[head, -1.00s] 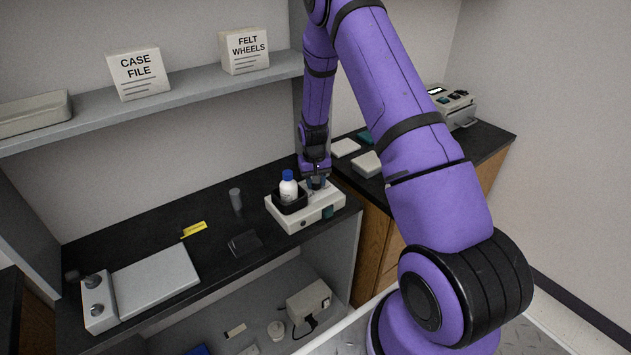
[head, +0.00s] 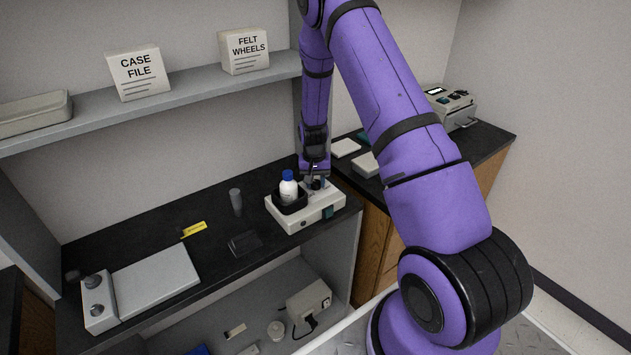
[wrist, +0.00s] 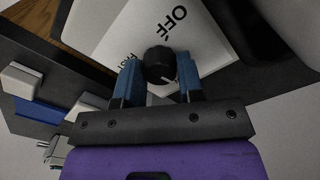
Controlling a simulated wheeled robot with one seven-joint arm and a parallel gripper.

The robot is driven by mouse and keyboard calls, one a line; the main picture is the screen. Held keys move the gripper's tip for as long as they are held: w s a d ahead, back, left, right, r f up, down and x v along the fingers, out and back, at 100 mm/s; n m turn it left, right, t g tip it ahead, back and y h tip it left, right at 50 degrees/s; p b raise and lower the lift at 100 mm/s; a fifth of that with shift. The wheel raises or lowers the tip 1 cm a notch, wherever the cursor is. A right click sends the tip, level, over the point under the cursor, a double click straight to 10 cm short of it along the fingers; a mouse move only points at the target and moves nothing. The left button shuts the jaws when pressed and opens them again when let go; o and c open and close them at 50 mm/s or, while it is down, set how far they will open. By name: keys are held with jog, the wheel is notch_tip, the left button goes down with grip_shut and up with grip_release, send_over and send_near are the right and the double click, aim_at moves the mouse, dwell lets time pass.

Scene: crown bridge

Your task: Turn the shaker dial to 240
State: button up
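The shaker (head: 313,212) is a pale box on the dark bench, with a black cup holder on its top. Its black round dial (wrist: 158,65) shows in the wrist view on a white face printed "OFF" and "FAST"; I cannot read a 240 mark or the dial's setting. My gripper (wrist: 157,72) has its two blue fingers on either side of the dial, apart, with small gaps showing. In the head view my gripper (head: 316,183) is over the back right of the shaker, behind the bottle.
A white bottle with a blue cap (head: 288,187) stands in the black holder (head: 290,205), close to my gripper. A grey cylinder (head: 236,200), a yellow strip (head: 194,229) and a flat pale device (head: 155,280) lie to the left. A shelf (head: 200,95) runs above.

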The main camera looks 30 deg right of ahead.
aim_at(314, 182)
jog(key=o, duration=0.4)
jog(key=shift+r, duration=0.1)
notch_tip(314, 182, up, 11)
jog(key=shift+w+a+f, duration=0.15)
jog(key=shift+f, duration=0.05)
dwell(0.3)
